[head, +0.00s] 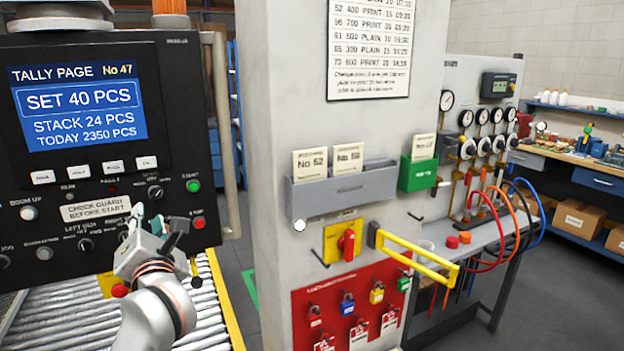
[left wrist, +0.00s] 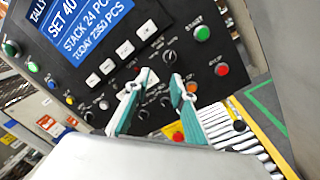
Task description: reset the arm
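My left arm comes in from the lower left in the head view. Its left gripper (head: 150,222) is in front of the lower part of a black control panel (head: 175,120). In the left wrist view the left gripper (left wrist: 162,82) has its two teal-padded fingers apart, with nothing between them. Panel knobs and buttons show behind and between the fingers; I cannot tell whether the fingers touch the panel. The arm hides part of the panel's lower edge. My right gripper is not in view.
The panel screen (head: 80,104) reads SET 40 PCS. A roller conveyor (head: 208,310) runs below it. A grey pillar (head: 275,120) carries a card rack (head: 345,188), a red lockout board (head: 330,300) and a yellow hinged bar (head: 420,262). Open floor lies between panel and pillar.

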